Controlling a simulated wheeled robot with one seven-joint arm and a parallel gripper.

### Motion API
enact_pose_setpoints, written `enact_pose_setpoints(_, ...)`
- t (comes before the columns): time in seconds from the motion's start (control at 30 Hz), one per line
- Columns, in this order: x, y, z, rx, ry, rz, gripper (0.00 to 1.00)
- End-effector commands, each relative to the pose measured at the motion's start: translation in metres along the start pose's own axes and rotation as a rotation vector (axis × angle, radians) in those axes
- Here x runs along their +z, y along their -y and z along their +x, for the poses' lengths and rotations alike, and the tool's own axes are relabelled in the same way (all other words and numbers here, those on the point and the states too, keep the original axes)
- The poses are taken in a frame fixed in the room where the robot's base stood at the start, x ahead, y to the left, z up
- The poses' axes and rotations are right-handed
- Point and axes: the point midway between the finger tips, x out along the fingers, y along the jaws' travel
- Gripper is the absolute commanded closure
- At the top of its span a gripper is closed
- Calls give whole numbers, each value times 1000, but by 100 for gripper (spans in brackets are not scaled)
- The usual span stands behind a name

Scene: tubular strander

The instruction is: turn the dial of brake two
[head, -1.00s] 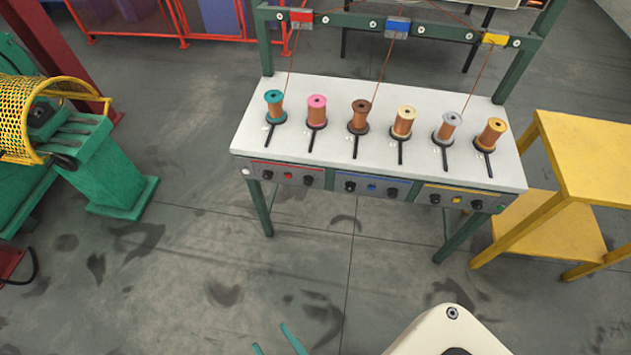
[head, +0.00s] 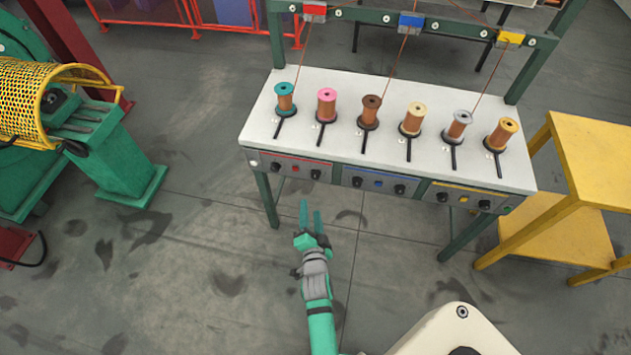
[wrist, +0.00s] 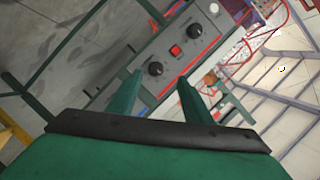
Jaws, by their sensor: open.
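The white bench's front panel carries a row of black dials, two to each section marked red, blue or yellow. The second dial from the left (head: 315,174), right of the red button, fits brake two by position; its label is unreadable. My gripper (head: 310,208) is open and empty, below and in front of this dial. In the wrist view, the same dial (wrist: 155,69) shows beyond and between my fingertips (wrist: 160,77), apart from them. The first dial (wrist: 195,30) lies past the red button (wrist: 176,51).
Several copper spools on the bench top (head: 340,82) stand behind the panel, with black levers in front of them. A green bench leg (head: 267,200) is left of my gripper. A yellow table (head: 590,150) stands right. The front floor is clear.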

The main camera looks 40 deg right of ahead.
Motion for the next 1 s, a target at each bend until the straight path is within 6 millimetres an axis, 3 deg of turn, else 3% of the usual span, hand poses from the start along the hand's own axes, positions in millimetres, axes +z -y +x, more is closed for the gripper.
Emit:
enact_pose_setpoints(0.03, -9, -1, 11, 7, -15, 26, 54)
enact_pose_setpoints(0.2, -21, -4, 29, 22, -36, 75, 54)
enact_pose_setpoints(0.37, -24, -5, 43, 24, -39, 80, 54)
enact_pose_setpoints(0.8, -25, -6, 112, 23, -38, 80, 54)
enact_pose_setpoints(1.0, -26, -7, 131, 24, -39, 78, 54)
